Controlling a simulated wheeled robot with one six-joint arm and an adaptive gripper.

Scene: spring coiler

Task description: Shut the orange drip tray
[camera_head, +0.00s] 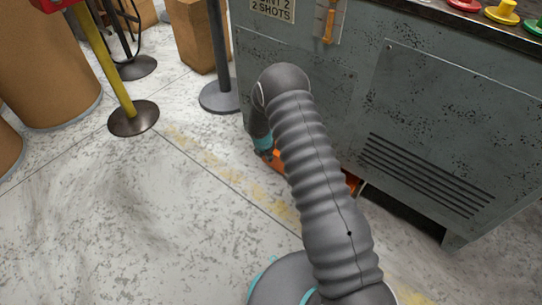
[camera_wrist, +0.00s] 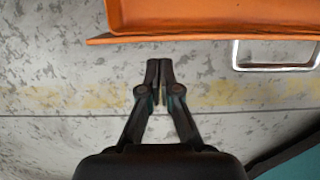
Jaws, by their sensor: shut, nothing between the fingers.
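The orange drip tray (camera_wrist: 210,18) fills the upper part of the wrist view, with its inside showing behind an orange front lip. A pale metal loop handle (camera_wrist: 275,67) sits on the front, to the right of my gripper. My gripper (camera_wrist: 159,62) is shut and empty. Its fingertips are close to the lip, left of the handle; I cannot tell whether they touch. In the head view the tray (camera_head: 276,161) shows only in small orange parts beside my arm, low at the cabinet and standing out from it. My fingers are hidden there.
The grey machine cabinet (camera_head: 440,110) stands over the tray, with a dark gap under its right part. Grey post (camera_head: 222,60) and yellow post (camera_head: 117,80) stand at the upper left, near brown drums (camera_head: 50,65). The concrete floor (camera_head: 140,220) at left is clear.

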